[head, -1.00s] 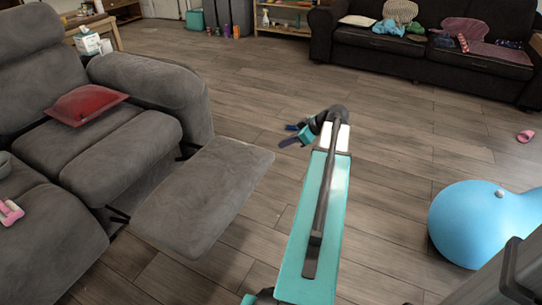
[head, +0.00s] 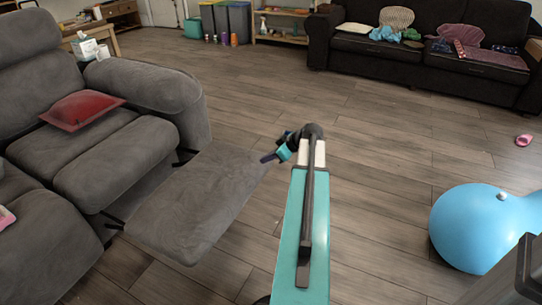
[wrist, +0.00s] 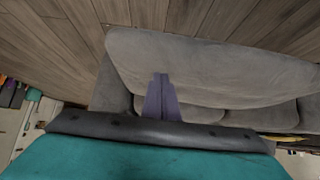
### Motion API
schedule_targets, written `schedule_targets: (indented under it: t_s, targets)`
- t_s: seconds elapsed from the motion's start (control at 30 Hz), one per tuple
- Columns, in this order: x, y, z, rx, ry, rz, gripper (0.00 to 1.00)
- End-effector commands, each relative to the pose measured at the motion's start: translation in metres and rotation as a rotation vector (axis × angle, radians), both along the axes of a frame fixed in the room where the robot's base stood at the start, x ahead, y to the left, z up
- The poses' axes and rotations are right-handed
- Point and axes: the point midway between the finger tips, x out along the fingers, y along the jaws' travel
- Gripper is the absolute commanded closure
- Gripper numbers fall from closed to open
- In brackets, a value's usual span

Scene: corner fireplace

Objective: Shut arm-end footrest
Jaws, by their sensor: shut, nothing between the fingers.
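The arm-end footrest (head: 200,198) is a grey padded panel, extended out in front of the recliner seat beside the sofa's arm. Dark metal links show between it and the seat. In the wrist view the footrest (wrist: 215,65) spans the upper middle. My gripper (head: 268,158) is by the footrest's far outer corner in the head view; whether it touches cannot be told. In the wrist view my gripper (wrist: 160,78) shows as two purple-blue fingers closed together, empty, overlapping the footrest's face.
The grey recliner sofa (head: 150,85) fills the left, with a red cushion (head: 82,110) on its seat. A blue ball (head: 475,228) lies on the floor at right. A dark sofa (head: 420,65) stands at the back. A pink slipper (head: 523,140) lies far right. The middle wooden floor is clear.

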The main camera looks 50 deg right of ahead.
Motion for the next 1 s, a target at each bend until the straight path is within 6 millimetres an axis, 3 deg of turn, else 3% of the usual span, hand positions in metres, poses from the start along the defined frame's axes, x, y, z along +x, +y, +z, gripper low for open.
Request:
schedule_targets:
  t_s: [0.23,0.77,1.0]
  targets:
    - [0.000,0.001,-0.023,0.001,0.000,0.001,1.00]
    - [0.001,0.001,-0.026,0.000,-0.002,0.003,1.00]
    - [0.005,0.001,-0.038,0.005,-0.021,0.001,1.00]
